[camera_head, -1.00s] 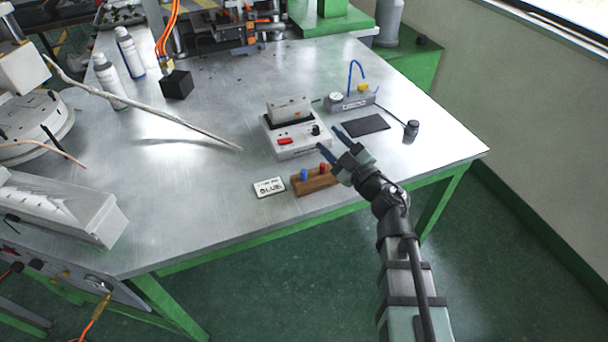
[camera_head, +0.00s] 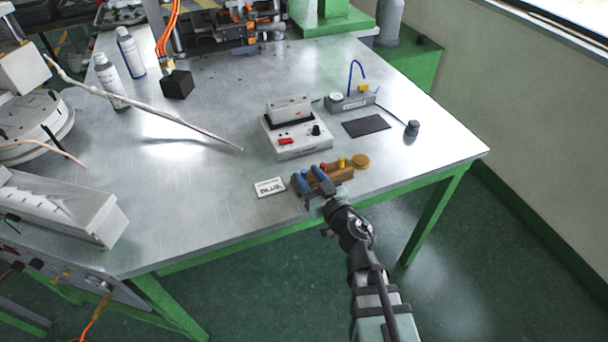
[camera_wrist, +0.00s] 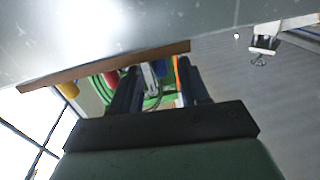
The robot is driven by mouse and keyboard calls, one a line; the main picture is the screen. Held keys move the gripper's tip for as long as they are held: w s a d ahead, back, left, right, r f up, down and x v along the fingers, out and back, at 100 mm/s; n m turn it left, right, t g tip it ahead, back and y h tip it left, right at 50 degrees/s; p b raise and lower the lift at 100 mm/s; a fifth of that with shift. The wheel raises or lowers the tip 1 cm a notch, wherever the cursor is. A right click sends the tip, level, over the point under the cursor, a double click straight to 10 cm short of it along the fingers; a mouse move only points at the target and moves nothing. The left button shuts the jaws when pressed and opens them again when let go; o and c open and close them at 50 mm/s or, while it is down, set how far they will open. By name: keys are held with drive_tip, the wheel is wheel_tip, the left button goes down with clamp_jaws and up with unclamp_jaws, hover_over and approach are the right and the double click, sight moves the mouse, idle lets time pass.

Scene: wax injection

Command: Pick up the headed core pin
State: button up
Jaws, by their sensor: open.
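A brown wooden block (camera_head: 338,175) near the front edge of the table holds small pins with coloured heads. The blue-headed pin (camera_head: 304,173) is at its left end, partly hidden by my gripper. The red-headed pin (camera_head: 323,167) and the yellow-headed pin (camera_head: 341,162) stand to its right. My gripper (camera_head: 311,181) is open at the left part of the block. In the wrist view a blue head (camera_wrist: 160,66) shows between the dark fingers (camera_wrist: 157,86), with nothing clearly clamped. A red head (camera_wrist: 110,77) and a yellow head (camera_wrist: 69,89) show left of the fingers.
A white card (camera_head: 269,187) lies left of the block. A brass-coloured disc (camera_head: 360,161) lies at its right end. A white machine with a red switch (camera_head: 287,141) stands behind, and a dark mat (camera_head: 366,126) lies farther right.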

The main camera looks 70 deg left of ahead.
drive_tip(key=shift+s+a, duration=0.2)
drive_tip(key=shift+a, duration=1.1)
drive_tip(key=shift+c, duration=0.2)
clamp_jaws()
